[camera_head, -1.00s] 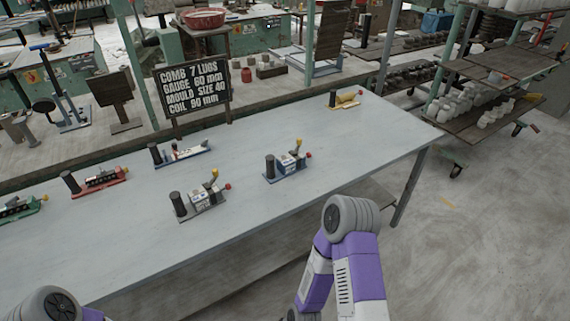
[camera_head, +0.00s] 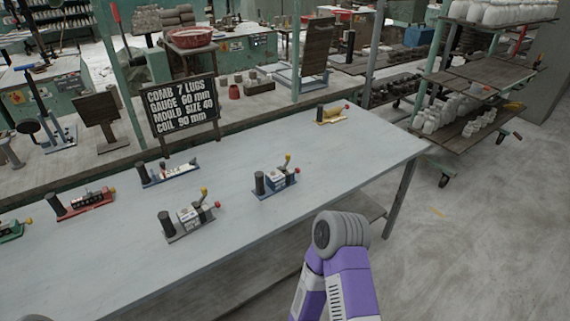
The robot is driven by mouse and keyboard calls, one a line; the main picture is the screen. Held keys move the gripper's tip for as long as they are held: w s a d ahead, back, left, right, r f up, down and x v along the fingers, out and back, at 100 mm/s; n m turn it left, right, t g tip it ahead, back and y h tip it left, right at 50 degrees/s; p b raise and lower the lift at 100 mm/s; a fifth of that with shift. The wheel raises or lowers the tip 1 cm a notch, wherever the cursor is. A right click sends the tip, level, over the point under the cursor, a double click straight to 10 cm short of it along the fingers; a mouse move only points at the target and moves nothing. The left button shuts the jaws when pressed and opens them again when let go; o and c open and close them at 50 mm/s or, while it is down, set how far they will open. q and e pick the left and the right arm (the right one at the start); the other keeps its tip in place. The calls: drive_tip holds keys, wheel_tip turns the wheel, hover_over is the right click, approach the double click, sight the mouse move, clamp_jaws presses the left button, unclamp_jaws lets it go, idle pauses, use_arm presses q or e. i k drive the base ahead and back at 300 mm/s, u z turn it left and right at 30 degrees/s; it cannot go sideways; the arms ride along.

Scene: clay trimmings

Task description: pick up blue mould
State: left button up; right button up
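A mould with a blue base, a black upright cylinder and a blue-grey block (camera_head: 278,181) stands on the table's right half. Its lever has a yellow knob and a red knob shows at its right end. A second blue-based mould (camera_head: 169,173), longer and lower with a pale top, stands farther left near the table's back edge. Neither gripper is in view. My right arm's grey joint and purple links show at the bottom, in front of the table's front edge and apart from both moulds.
The grey table (camera_head: 330,165) also bears a grey mould (camera_head: 190,221), a red one (camera_head: 86,203), a green one (camera_head: 10,231) and a yellow one (camera_head: 332,115). A black sign (camera_head: 182,108) stands at the back edge. A shelf rack (camera_head: 470,85) stands right; floor between is open.

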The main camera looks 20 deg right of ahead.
sight(276, 180)
drive_tip(key=k, duration=1.3)
drive_tip(key=z, duration=0.75)
drive_tip(key=i, duration=0.75)
drive_tip(key=z, duration=0.8)
drive_tip(key=i, duration=1.35)
drive_tip(key=u, duration=1.1)
drive_tip(key=i, duration=0.7)
drive_tip(key=u, duration=0.75)
